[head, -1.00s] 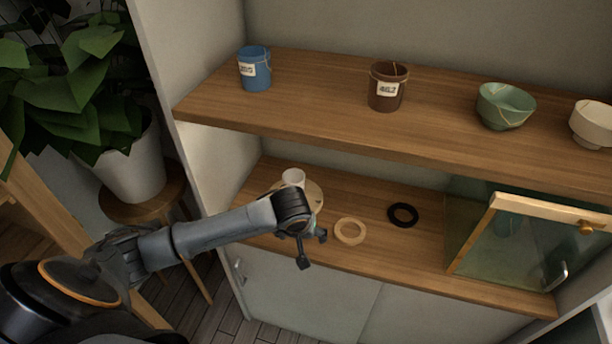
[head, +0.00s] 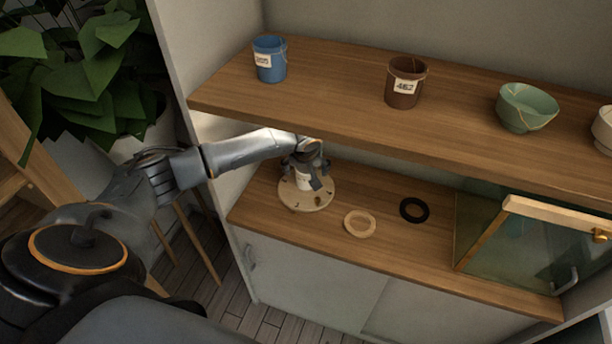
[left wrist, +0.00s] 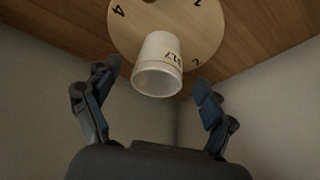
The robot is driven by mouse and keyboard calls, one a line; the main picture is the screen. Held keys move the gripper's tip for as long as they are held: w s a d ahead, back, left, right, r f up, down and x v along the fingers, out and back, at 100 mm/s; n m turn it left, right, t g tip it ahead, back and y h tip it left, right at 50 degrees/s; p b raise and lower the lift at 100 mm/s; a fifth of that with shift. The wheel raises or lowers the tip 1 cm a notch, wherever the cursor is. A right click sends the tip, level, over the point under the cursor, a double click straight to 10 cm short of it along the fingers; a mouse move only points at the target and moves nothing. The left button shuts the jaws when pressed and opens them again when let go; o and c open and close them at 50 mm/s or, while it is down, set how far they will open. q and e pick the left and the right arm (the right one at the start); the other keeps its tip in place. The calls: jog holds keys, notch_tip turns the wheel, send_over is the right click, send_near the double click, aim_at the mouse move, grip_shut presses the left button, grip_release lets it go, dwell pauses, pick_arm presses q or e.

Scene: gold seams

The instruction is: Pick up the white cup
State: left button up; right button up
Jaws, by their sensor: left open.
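The white cup (left wrist: 158,68) stands on a round wooden disc (left wrist: 205,22) marked with numbers. In the left wrist view the cup has dark lettering on its side and lies between the two spread fingers of my left gripper (left wrist: 152,100), with gaps on both sides. In the head view my left gripper (head: 308,180) is over the disc (head: 318,200) on the lower shelf and hides most of the cup (head: 302,182). The gripper is open. My right gripper is not in view.
A tan ring (head: 360,223) and a black ring (head: 414,210) lie right of the disc. A glass-sided case (head: 500,245) stands at right.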

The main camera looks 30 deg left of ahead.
pick_arm(q)
jog(key=shift+w+a, duration=0.15)
jog(key=shift+w, duration=0.05)
jog(key=shift+w+a+f, duration=0.15)
jog(key=shift+w+f, duration=0.05)
jog(key=shift+w, duration=0.05)
jog(key=x, duration=0.4)
jog(key=shift+f, duration=0.25)
jog(key=shift+c, duration=0.2)
jog(key=c, duration=1.4)
jog(key=shift+o, duration=0.2)
